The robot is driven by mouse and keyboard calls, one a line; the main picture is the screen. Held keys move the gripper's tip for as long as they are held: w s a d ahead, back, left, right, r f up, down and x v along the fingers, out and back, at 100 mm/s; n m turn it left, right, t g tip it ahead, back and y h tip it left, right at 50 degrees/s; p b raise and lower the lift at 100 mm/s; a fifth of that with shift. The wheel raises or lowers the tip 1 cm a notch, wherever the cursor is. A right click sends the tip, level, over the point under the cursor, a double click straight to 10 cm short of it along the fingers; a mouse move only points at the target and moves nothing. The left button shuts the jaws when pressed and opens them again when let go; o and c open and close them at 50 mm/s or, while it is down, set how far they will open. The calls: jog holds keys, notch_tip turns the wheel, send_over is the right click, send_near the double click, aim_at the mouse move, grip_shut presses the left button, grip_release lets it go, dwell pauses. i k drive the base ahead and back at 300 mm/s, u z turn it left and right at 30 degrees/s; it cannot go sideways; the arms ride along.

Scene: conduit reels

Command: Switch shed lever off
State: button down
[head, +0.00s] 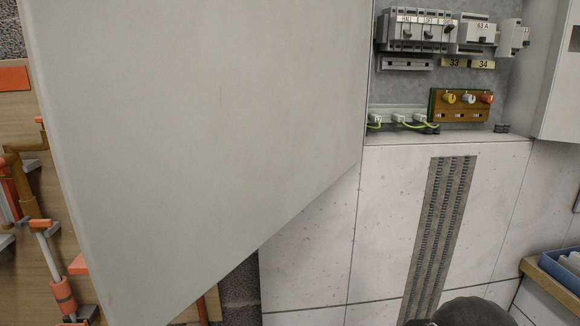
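Several grey breakers (419,33) with small dark levers sit in a row at the top right, inside an open wall box (391,85). A separate breaker marked 63 A (477,33) stands to their right. None of them carries a readable shed label, so I cannot tell which lever is the shed lever or how it is set. My gripper's fingers do not show. A dark rounded shape at the bottom edge, right of centre, may be part of my arm.
A large grey panel (210,130), seemingly the box's open door, fills the left and centre. A blue tray (556,271) sits at lower right.

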aim_at(451, 27)
jog(key=k, duration=0.6)
jog(key=z, duration=0.55)
jog(key=i, duration=1)
jog(key=u, duration=0.3)
